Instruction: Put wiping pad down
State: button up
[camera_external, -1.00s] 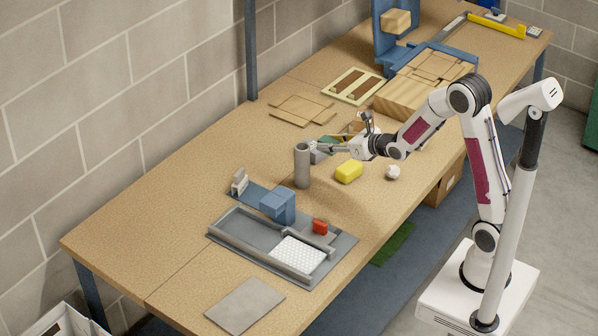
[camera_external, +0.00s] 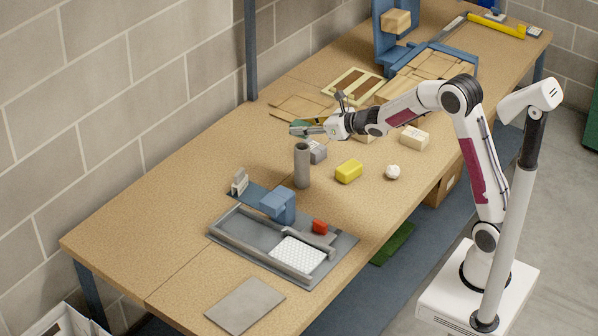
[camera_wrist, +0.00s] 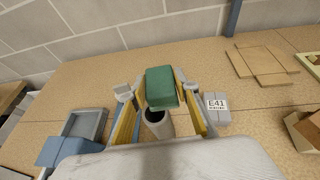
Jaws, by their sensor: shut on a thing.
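My gripper (camera_external: 306,130) is shut on a green block-like pad (camera_wrist: 161,88), which I take to be the wiping pad. In the wrist view the pad sits between the two yellow-lined fingers. In the external view the pad (camera_external: 299,128) is partly hidden by the fingers and is held above the table. A grey upright hollow cylinder (camera_external: 302,168) stands on the table below and near the pad. In the wrist view the cylinder (camera_wrist: 157,125) shows just under the pad, its open top partly covered by it.
A grey box labelled E41 (camera_wrist: 217,107) stands beside the cylinder. A yellow block (camera_external: 349,172), a white crumpled ball (camera_external: 392,172) and a cardboard box (camera_external: 414,138) lie to the right. A grey tray fixture (camera_external: 223,237) with a blue block (camera_external: 279,204) is nearer. A grey flat plate (camera_external: 245,305) lies at the front.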

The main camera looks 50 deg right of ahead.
jog(key=shift+w+a+n+y, duration=0.2)
jog(key=shift+a+n+y, duration=0.15)
jog(key=shift+a, duration=0.2)
jog(key=shift+w+a+n+y, duration=0.25)
jog(key=shift+a+y, duration=0.1)
jog(key=shift+a, duration=0.15)
jog(key=s+a+f+n+g+y, duration=0.2)
jog(key=a+f+n+y, duration=0.4)
jog(key=a, duration=0.4)
jog(key=shift+s+a+f+n+g+y, duration=0.15)
jog(key=shift+s+a+n+g+y, duration=0.2)
jog(key=shift+g, duration=0.55)
jog(key=shift+d, duration=0.1)
jog(key=shift+f, duration=3.1)
jog(key=shift+f, duration=1.85)
jog(key=shift+f, duration=0.5)
